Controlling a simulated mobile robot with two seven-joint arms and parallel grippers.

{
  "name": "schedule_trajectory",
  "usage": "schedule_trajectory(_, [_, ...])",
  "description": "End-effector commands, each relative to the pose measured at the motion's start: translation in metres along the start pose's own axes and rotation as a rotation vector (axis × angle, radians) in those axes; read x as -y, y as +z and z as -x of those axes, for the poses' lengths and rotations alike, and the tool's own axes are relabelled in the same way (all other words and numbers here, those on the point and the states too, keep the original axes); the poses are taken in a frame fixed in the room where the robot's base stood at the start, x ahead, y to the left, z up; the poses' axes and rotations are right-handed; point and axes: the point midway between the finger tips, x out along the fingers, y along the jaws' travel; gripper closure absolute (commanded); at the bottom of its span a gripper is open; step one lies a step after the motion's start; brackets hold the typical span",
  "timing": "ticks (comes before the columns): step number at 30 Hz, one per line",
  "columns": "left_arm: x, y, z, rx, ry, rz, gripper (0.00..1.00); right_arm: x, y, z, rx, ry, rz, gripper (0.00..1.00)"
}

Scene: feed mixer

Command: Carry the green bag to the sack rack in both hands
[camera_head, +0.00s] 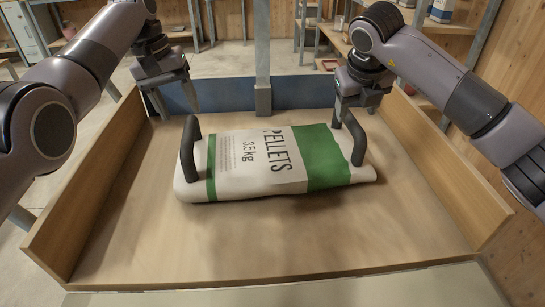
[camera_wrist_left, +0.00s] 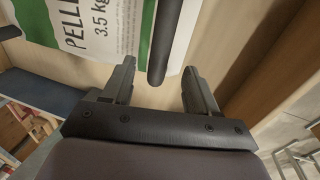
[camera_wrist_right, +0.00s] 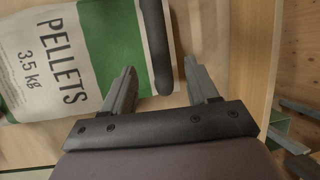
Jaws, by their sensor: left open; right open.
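The green bag (camera_head: 262,178) is a white sack with green bands and the words PELLETS 3.5 kg. It lies flat on a wooden tray-like surface with a dark handle at each end, the left handle (camera_head: 188,150) and the right handle (camera_head: 355,140). My left gripper (camera_head: 178,112) is open and empty, above and behind the left handle. In the left wrist view that handle (camera_wrist_left: 166,38) extends to between the open fingers (camera_wrist_left: 158,88). My right gripper (camera_head: 354,112) is open near the top of the right handle. In the right wrist view the handle (camera_wrist_right: 155,45) lies just beyond the fingers (camera_wrist_right: 160,85).
The wooden surface (camera_head: 270,245) has raised side boards, left (camera_head: 95,185) and right (camera_head: 430,165), and a blue back edge (camera_head: 232,95). A grey post (camera_head: 262,50) stands at the back middle. Shelving is in the background. The surface in front of the bag is clear.

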Motion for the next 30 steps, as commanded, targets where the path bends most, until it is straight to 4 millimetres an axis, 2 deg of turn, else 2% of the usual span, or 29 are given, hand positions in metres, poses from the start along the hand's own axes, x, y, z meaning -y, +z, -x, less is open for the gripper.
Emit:
schedule_trajectory(15, [0.000, 0.000, -0.061, 0.003, 0.000, 0.000, 0.41, -0.001, -0.001, -0.061, -0.003, 0.000, 0.000, 0.41])
schedule_trajectory(20, [0.000, 0.000, -0.069, 0.002, 0.000, 0.000, 0.41, 0.000, -0.001, -0.069, 0.000, 0.000, 0.001, 0.41])
schedule_trajectory(28, [0.000, 0.000, -0.070, 0.001, 0.000, 0.000, 0.41, 0.000, -0.001, -0.070, 0.000, 0.000, 0.001, 0.41])
schedule_trajectory(30, [0.000, 0.000, -0.070, 0.001, 0.000, 0.000, 0.64, 0.000, -0.001, -0.070, 0.000, 0.000, 0.001, 0.64])
